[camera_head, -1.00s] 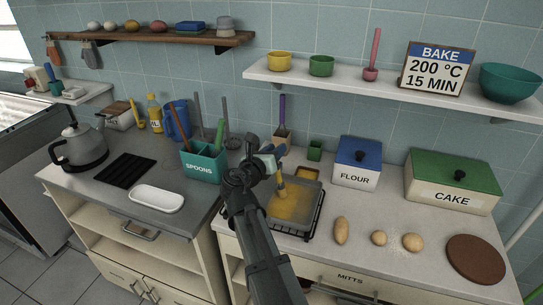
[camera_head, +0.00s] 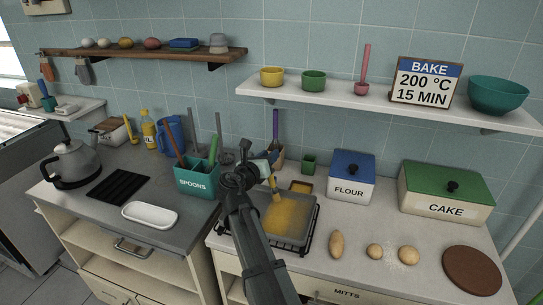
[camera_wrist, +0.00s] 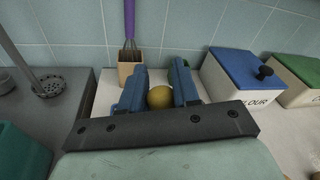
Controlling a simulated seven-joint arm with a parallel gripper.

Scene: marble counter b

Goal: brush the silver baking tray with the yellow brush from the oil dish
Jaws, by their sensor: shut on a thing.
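My gripper (camera_head: 270,162) is shut on the yellow brush (camera_head: 274,188), above the back left part of the silver baking tray (camera_head: 313,214). The brush hangs down, its lower end over the tray; I cannot tell if it touches. A yellow oily coat covers much of the tray floor, with grey metal showing round the edges. The oil dish (camera_head: 301,187), with yellow inside, stands just behind the tray. In the wrist view the round yellow brush end (camera_wrist: 160,97) sits between my two blue fingers; the tray is hidden there.
The tray rests on a dark rack. A holder with a purple-handled whisk (camera_head: 276,126) and a green cup (camera_head: 309,164) stand behind. The flour box (camera_head: 350,181) and cake box (camera_head: 446,197) are right, the spoons box (camera_head: 197,182) left. Potato-like lumps (camera_head: 336,244) lie right of the tray.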

